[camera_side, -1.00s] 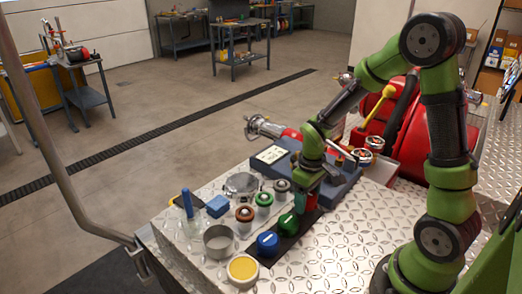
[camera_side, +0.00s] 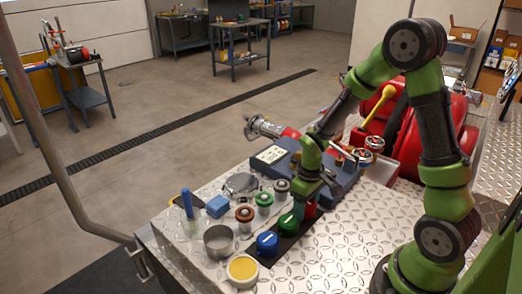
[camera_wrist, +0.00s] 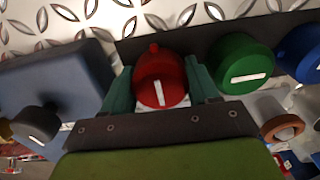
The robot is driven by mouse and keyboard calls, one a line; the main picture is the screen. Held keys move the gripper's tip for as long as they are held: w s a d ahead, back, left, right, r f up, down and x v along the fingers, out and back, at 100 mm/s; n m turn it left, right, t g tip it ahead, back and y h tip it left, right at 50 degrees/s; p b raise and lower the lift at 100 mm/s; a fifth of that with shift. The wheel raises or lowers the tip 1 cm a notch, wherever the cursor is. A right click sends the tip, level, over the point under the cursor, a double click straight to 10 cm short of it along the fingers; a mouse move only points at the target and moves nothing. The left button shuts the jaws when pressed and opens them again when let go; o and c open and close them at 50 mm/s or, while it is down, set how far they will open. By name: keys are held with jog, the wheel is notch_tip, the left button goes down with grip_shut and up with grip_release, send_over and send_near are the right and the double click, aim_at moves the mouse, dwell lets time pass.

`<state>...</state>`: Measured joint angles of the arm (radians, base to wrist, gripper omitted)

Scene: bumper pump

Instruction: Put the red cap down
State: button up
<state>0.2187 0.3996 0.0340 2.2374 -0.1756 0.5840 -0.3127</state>
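The red cap (camera_wrist: 160,80) is between the two fingers of my gripper (camera_wrist: 160,72) in the wrist view, and both fingers appear to touch its sides. It has a white line on top and a small red tab. In the side view the red cap (camera_side: 310,211) shows below my gripper (camera_side: 313,197), partly hidden by the fingers. It is over the dark strip (camera_side: 281,251), at the end of a row with the green cap (camera_side: 288,223) and the blue cap (camera_side: 267,243). I cannot tell if its underside touches the strip.
A blue box-like unit (camera_side: 345,187) is close behind my gripper. Several small jars, such as the brown-topped one (camera_side: 245,214), stand to the left. A metal cup (camera_side: 219,242) and a yellow-filled tub (camera_side: 242,268) are near the front. The diamond plate (camera_side: 345,250) at right is bare.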

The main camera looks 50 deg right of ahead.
jog(key=shift+f, duration=0.1)
notch_tip(320, 180, up, 12)
jog(key=s+a+r+m+t+y, duration=0.1)
jog(key=s+a+r+m+t, duration=0.1)
jog(key=r, duration=0.4)
jog(key=s+a+r+m+t+y, duration=0.1)
jog(key=s+a+r+m+t, duration=0.1)
jog(key=s+a+r+t, duration=0.3)
jog(key=shift+s+a+r, duration=0.5)
jog(key=shift+a+r, duration=0.2)
jog(key=shift+a, duration=0.45)
